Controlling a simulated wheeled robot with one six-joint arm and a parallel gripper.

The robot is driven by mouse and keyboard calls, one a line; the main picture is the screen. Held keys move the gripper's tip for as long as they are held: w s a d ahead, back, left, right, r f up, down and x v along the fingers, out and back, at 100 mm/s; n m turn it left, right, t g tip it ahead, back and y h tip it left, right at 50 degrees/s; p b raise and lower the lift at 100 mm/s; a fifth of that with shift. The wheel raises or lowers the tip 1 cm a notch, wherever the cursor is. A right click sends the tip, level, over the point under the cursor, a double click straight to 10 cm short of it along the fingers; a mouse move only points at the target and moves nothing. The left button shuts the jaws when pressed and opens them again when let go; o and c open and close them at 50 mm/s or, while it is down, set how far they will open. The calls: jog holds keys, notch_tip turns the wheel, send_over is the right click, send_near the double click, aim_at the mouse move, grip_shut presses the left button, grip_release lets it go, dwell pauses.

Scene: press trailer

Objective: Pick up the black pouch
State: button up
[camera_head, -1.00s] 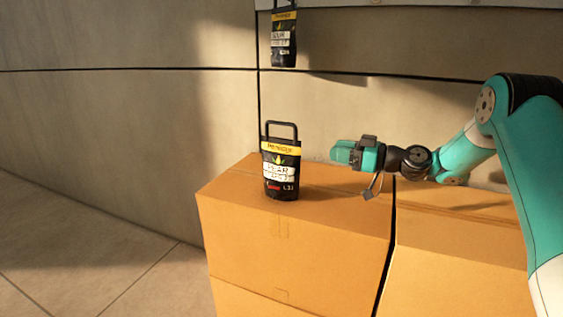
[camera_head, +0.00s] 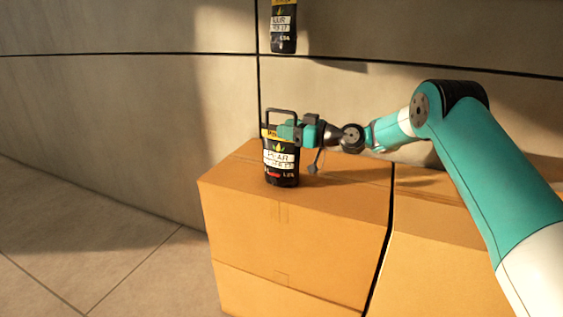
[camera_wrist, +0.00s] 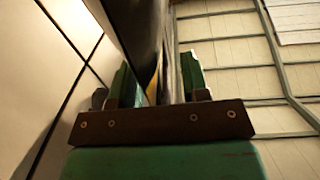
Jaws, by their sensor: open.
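The black pouch (camera_head: 281,165) stands upright on a cardboard box, with a yellow band, a white label and a dark loop handle at its top. My gripper (camera_head: 290,131) is at the pouch's upper right side, just below the handle, and covers part of the yellow band. In the wrist view the open fingers (camera_wrist: 157,80) stand to either side of the dark pouch (camera_wrist: 137,30), which reaches in between them. I cannot tell whether either finger touches it.
Another box (camera_head: 470,260) is to the right, across a dark gap. A second black pouch (camera_head: 283,28) is higher up against the wall (camera_head: 400,90). The floor (camera_head: 90,240) at left is clear.

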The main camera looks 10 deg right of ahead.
jog(key=shift+w+a, duration=0.2)
grip_shut()
dwell(0.6)
dwell(0.6)
jog(key=shift+r, duration=0.15)
